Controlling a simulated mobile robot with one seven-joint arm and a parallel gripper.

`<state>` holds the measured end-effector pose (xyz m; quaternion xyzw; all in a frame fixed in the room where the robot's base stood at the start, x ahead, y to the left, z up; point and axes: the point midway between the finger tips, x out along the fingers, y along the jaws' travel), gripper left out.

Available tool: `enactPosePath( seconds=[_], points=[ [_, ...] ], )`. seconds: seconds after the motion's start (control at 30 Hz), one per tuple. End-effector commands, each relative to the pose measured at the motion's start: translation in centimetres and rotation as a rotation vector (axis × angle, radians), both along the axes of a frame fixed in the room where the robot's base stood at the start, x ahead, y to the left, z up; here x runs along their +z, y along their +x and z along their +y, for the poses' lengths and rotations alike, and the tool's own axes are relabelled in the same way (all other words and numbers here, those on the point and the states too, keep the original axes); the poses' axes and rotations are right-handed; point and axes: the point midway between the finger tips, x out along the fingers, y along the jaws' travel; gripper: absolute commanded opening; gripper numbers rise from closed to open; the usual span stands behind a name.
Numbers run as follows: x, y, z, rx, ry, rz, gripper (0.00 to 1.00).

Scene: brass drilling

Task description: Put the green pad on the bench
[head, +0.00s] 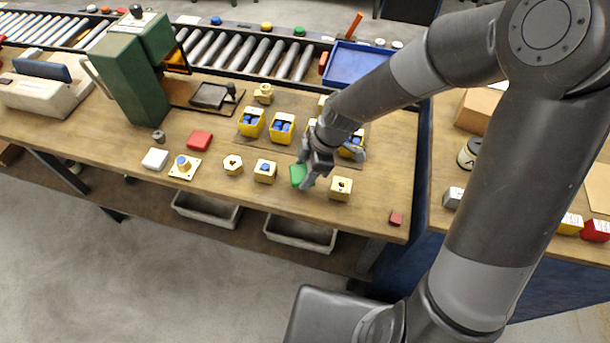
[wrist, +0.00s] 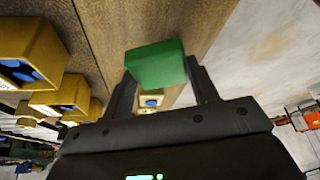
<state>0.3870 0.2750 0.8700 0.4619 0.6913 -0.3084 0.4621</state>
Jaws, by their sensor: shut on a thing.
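The green pad (head: 299,174) is between the fingers of my gripper (head: 310,172) in the head view, over the front part of the wooden bench (head: 215,185). In the wrist view the green pad (wrist: 157,65) sits at the fingertips, and my gripper (wrist: 160,80) is shut on it. The wood of the bench (wrist: 125,25) shows behind the pad. I cannot tell whether the pad touches the bench top.
A brass block (head: 340,188) stands just right of the pad, and another with a blue insert (head: 265,171) stands left. A red pad (head: 200,140) and a white pad (head: 155,159) lie further left. Yellow bins (head: 282,128) stand behind. The front right bench top is mostly clear.

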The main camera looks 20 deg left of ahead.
Motion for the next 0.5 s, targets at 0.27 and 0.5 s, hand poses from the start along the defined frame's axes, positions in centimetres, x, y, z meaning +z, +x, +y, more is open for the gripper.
enactPosePath(
  seconds=[0.27, 0.5],
  points=[
    [-3.2, 0.0, 0.0, 0.000, 0.000, 0.001, 0.31],
    [-3.3, 0.0, 0.0, 0.000, 0.000, 0.000, 0.31]
  ],
)
